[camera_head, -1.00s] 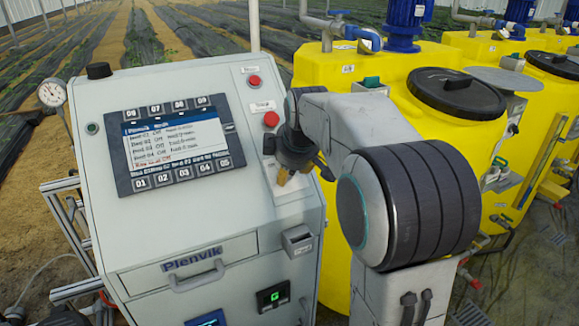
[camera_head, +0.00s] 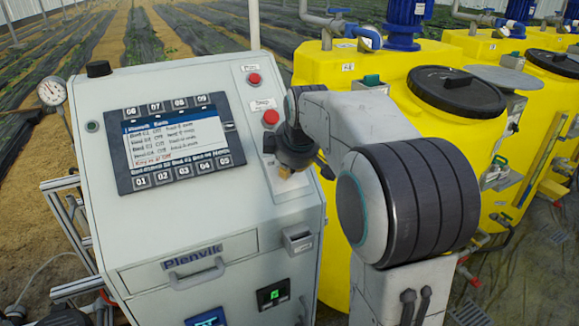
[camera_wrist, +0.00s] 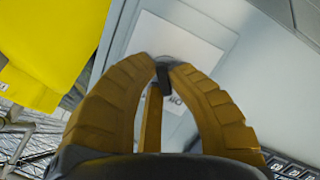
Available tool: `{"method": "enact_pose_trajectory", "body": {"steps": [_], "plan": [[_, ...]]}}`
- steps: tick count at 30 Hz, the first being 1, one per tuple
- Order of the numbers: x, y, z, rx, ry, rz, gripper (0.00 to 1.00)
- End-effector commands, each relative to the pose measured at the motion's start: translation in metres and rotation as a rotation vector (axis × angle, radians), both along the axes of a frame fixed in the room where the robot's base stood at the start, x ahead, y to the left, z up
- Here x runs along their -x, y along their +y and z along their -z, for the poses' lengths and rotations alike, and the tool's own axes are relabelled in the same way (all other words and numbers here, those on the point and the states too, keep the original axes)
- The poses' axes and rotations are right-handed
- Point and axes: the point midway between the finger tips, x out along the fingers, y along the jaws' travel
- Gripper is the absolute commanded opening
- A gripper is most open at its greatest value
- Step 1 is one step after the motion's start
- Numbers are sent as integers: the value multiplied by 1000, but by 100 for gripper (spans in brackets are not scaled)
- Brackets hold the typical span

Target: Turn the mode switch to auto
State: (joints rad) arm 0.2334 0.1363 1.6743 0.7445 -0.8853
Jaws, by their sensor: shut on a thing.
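The mode switch (camera_wrist: 166,70) shows in the wrist view as a small dark knob on a white label plate (camera_wrist: 197,55). My gripper (camera_wrist: 166,66) has its yellow-brown fingers closed around it, and they hide much of it. Part of the plate's lettering shows between the fingers; I cannot read the switch's position. In the head view my gripper (camera_head: 284,174) is against the right strip of the grey control cabinet's sloping face, below the red buttons, and hides the switch.
Two red buttons (camera_head: 270,117) sit just above my gripper. A display with keys (camera_head: 175,145) is to its left, and a drawer handle (camera_head: 196,275) is lower on the cabinet (camera_head: 110,230). Yellow tanks (camera_head: 400,90) stand close on the right.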

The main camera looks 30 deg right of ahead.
Motion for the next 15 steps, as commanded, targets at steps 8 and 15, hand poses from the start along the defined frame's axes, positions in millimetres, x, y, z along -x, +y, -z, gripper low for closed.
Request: {"method": "enact_pose_trajectory", "body": {"steps": [8, 15], "plan": [[-1, 1, 1, -56, 0, 82, 0], [-1, 2, 0, -78, 2, 112, 0]]}}
